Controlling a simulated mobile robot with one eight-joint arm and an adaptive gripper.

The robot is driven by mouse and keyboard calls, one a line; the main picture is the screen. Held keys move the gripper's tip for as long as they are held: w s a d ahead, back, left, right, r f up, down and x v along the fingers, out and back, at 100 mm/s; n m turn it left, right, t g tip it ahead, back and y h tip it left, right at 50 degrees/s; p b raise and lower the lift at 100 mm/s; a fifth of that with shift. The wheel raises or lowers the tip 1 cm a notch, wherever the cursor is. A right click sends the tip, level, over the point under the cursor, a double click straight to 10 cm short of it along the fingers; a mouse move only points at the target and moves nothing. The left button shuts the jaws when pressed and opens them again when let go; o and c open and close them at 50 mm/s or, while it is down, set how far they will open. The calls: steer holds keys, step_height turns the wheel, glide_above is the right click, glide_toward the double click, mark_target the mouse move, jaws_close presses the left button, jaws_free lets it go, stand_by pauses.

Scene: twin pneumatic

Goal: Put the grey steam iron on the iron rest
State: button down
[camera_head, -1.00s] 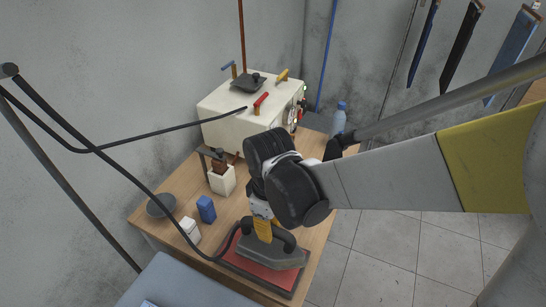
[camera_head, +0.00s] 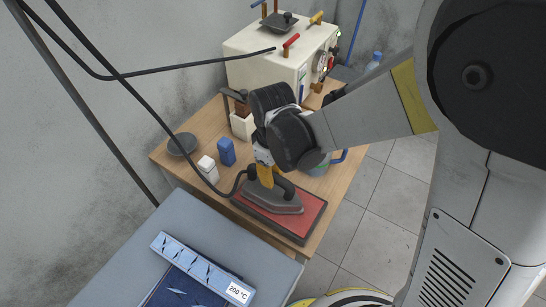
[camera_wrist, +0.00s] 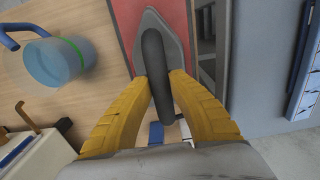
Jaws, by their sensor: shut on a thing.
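The grey steam iron (camera_head: 282,205) has a dark handle and a pointed soleplate. It lies over the red iron rest with a dark frame (camera_head: 307,218), toward the rest's left part. I cannot tell whether it touches the pad. My gripper (camera_head: 266,176) has yellow fingers and is shut on the iron's handle from above. In the wrist view, the fingers (camera_wrist: 159,88) close on both sides of the dark handle, with the iron's tip (camera_wrist: 151,18) pointing up over the red pad (camera_wrist: 123,22). My gripper hides the rear of the iron.
The wooden table (camera_head: 187,117) holds a blue box (camera_head: 227,152), a white bottle (camera_head: 208,170), a dark bowl (camera_head: 183,144), a bluish jug (camera_wrist: 60,62) and a cream boiler (camera_head: 265,68). A black cord hangs at left. A grey-blue board (camera_head: 190,215) with a 200 °C display stands in front.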

steer(key=shift+r, duration=0.1)
steer(key=c, duration=1.4)
jaws_free()
steer(key=shift+o, duration=0.2)
step_height(320, 180, up, 12)
steer(key=p, duration=0.4)
steer(key=s+d+r+m+t, duration=0.2)
steer(key=d+r+m, duration=0.1)
steer(key=d, duration=0.3)
steer(key=s+d+r+m+t, duration=0.2)
steer(key=d+r+m, duration=0.1)
steer(key=d+m, duration=0.2)
steer(key=s+d+r+m+t, duration=0.2)
steer(key=d+m+t, duration=0.1)
steer(key=d, duration=0.6)
steer(key=shift+s+d+r+m, duration=0.15)
steer(key=shift+d+r+m, duration=0.1)
steer(key=shift+r+m, duration=0.2)
steer(key=shift+f, duration=0.1)
